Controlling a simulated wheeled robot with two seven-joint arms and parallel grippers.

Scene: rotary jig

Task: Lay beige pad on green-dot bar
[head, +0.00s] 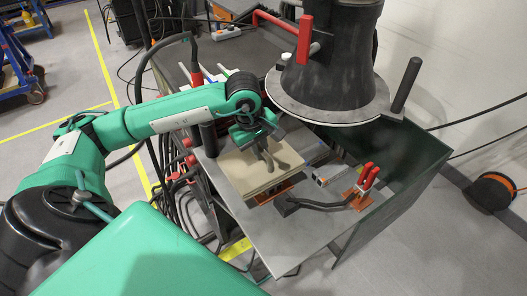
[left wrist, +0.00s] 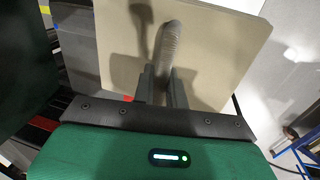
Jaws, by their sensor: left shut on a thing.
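The beige pad (head: 244,178) is a flat, square-cornered plate over the grey jig table in the head view. It fills much of the left wrist view (left wrist: 220,60), where a grey ribbed grip stands up from its face. My left gripper (head: 262,151) is above the pad, and its fingers (left wrist: 163,88) are shut on that grip. In the head view the pad hides the part of the jig below it. I cannot tell whether it touches anything there. I cannot make out a green dot on any bar. My right gripper is not in view.
A toggle clamp with red handles (head: 368,178) stands right of the pad on the grey table (head: 277,240). A black hood with a wide disc rim (head: 330,75) hangs above and behind. A dark green panel (head: 415,160) closes the right side. Cables hang at the table's left.

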